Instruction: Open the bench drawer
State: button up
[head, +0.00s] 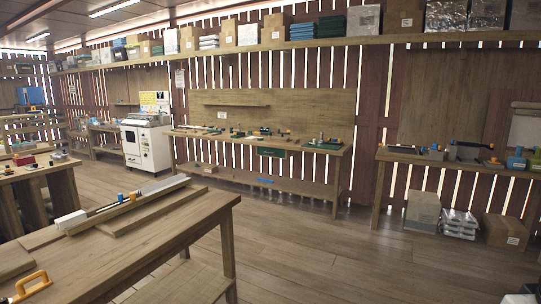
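A long wooden workbench (318,152) stands against the back wall in the head view. A dark green drawer front (271,152) sits just under its top, right of the middle. The drawer looks closed, flush or nearly flush with the bench front. Its handle is too small to make out. Small tools and green mats lie on the bench top above it. My gripper is not in view.
A wooden table (150,240) with an orange handle (33,284) fills the left foreground. A white machine (146,145) stands left of the bench. Clear plank floor (350,250) lies before the bench and to the right. Boxes (505,231) sit under the right-hand bench.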

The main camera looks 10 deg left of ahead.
aim_at(269, 151)
jog(key=u, duration=0.3)
jog(key=i, duration=6.9)
jog(key=z, duration=0.35)
